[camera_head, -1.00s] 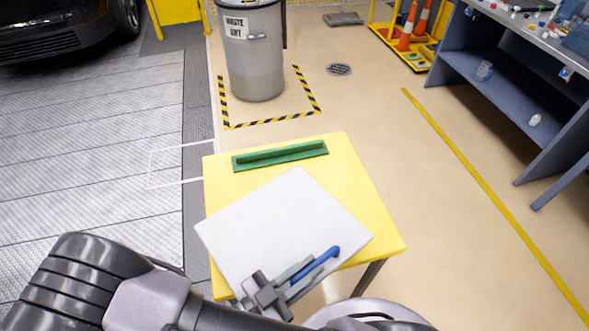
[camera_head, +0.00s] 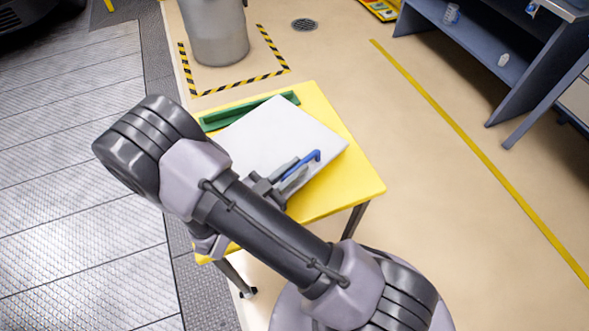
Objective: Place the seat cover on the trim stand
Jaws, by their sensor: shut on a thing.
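The seat cover appears to be the flat white sheet (camera_head: 265,134), which has a blue strip (camera_head: 314,158) at its right side. My gripper (camera_head: 296,172) is shut at this blue strip, with its fingers over the sheet's near right part. The trim stand appears to be the small yellow table (camera_head: 352,183), with a green slotted bar (camera_head: 217,119) along its far edge. The sheet is over the tabletop, and its far corner overlaps the bar in the picture. I cannot tell whether the sheet touches either one. My arm hides the sheet's near left part.
A grey waste bin (camera_head: 215,35) stands beyond the table inside black-and-yellow floor tape (camera_head: 245,84). A blue-grey workbench (camera_head: 520,85) is at the upper right. The floor right of the table is clear, apart from a painted yellow line (camera_head: 470,145).

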